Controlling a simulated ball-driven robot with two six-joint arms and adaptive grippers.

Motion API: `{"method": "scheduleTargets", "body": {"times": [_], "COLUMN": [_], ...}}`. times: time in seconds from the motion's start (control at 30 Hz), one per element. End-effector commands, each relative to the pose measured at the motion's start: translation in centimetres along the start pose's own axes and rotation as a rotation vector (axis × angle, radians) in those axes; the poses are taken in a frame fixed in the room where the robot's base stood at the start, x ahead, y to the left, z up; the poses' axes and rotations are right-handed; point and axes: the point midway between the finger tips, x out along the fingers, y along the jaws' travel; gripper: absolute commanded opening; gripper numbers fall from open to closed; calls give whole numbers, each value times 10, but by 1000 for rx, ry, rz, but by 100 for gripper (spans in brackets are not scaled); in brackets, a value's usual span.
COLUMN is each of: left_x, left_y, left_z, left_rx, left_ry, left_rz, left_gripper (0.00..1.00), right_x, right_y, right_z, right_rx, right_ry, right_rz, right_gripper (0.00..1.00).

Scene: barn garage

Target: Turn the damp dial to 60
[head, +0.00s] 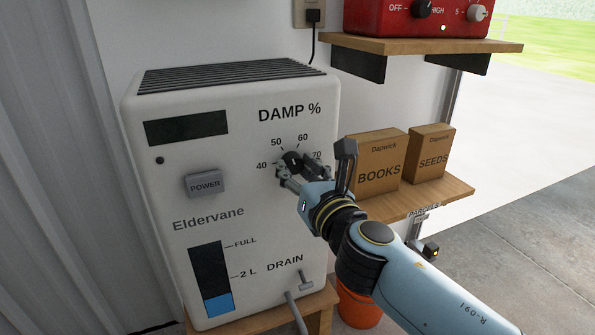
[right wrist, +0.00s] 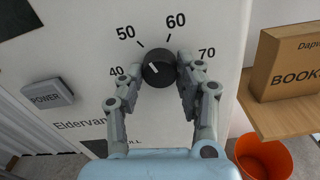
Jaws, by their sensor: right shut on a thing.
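The damp dial (head: 292,159) is a dark round knob on the upper right of the white Eldervane dehumidifier (head: 245,190). Numbers from 40 to 70 are visible around it. In the right wrist view, the dial (right wrist: 159,67) has a short white mark on its left part, facing roughly the 40 to 50 side; I cannot tell the exact value. My right gripper (head: 288,172) is shut on the dial, with one finger at each side of it, as the right wrist view also shows (right wrist: 159,80). My left gripper is not in view.
The grey power button (head: 206,184) is left of the dial, below a dark display (head: 186,128). A drain lever (head: 306,281) is lower down. Right of the machine, a wooden shelf (head: 445,190) holds BOOKS (head: 377,172) and SEEDS (head: 431,160) boxes. An orange bucket (head: 358,308) stands below.

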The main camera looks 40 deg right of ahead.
Motion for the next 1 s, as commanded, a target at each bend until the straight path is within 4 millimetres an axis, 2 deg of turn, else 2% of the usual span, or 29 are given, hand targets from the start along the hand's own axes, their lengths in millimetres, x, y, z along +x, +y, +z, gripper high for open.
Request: {"method": "scheduleTargets", "body": {"times": [0.6, 1.0], "left_x": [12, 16], "left_y": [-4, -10], "left_z": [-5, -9], "left_rx": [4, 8], "left_ry": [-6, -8], "left_rz": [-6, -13], "left_gripper": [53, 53], "right_x": [0, 0], "right_y": [1, 1], "right_z": [-1, 0], "right_rx": [561, 802], "right_ry": [0, 0], "right_rz": [1, 0], "right_gripper": [3, 3]}}
